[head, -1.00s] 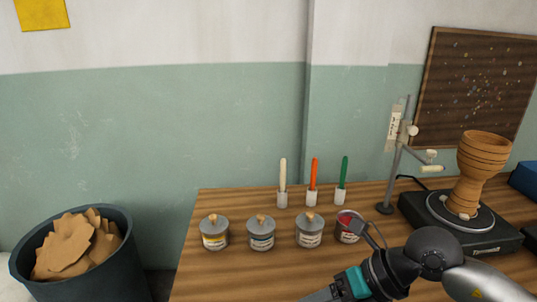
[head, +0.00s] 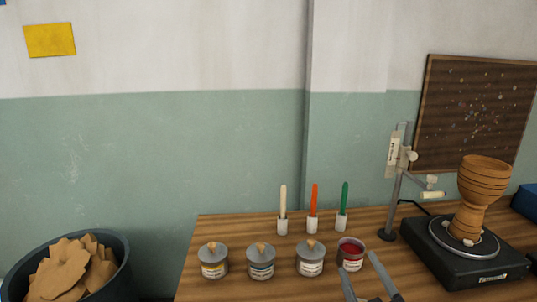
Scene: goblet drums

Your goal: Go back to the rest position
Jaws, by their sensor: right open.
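My right gripper (head: 358,262) is at the bottom edge. Its two grey fingers are spread apart with nothing between them, and the rest of it is cut off below the frame. The fingertips show just in front of the open pot of red paint (head: 350,255); I cannot tell whether they touch it. The goblet drum (head: 477,196) stands upright on a black turntable (head: 468,266) at the right, well away from the gripper. My left gripper is not in view.
Three lidded pots (head: 261,265) stand left of the red one. White, orange (head: 314,199) and green brushes stand upright behind them. A metal stand (head: 394,205) rises beside the turntable. A dark bin (head: 118,275) is at the left, off the wooden table (head: 225,229).

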